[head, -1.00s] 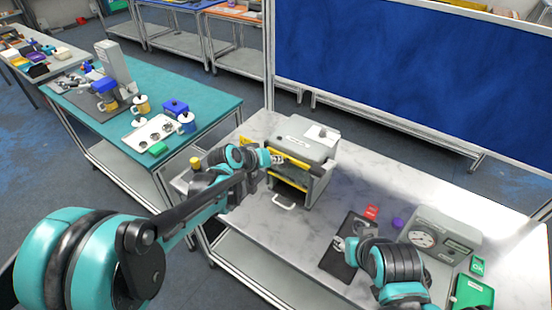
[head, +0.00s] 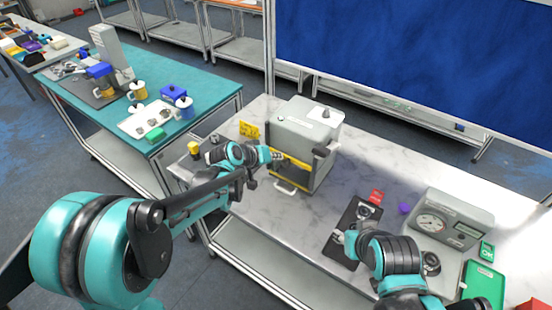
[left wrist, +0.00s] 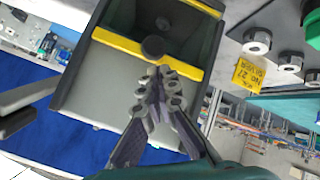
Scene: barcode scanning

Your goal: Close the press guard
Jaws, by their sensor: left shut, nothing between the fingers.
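The press (head: 305,125) is a grey box at the back left of the marble-topped table. Its guard (head: 330,168) has yellow edges and stands across the dark front opening; I cannot tell whether it is fully down. In the left wrist view a yellow guard bar (left wrist: 118,43) with a round black knob (left wrist: 153,47) crosses the press. My left gripper (head: 275,156) is at the press front. Its fingertips (left wrist: 162,75) are together, empty, right by the knob; contact is unclear. My right gripper (head: 350,242) is over the black tray, its fingers mostly hidden.
A white handle (head: 285,187) sticks out at the press's front base. A yellow sign (head: 249,131) stands left of the press. Marble is clear between press and black tray.

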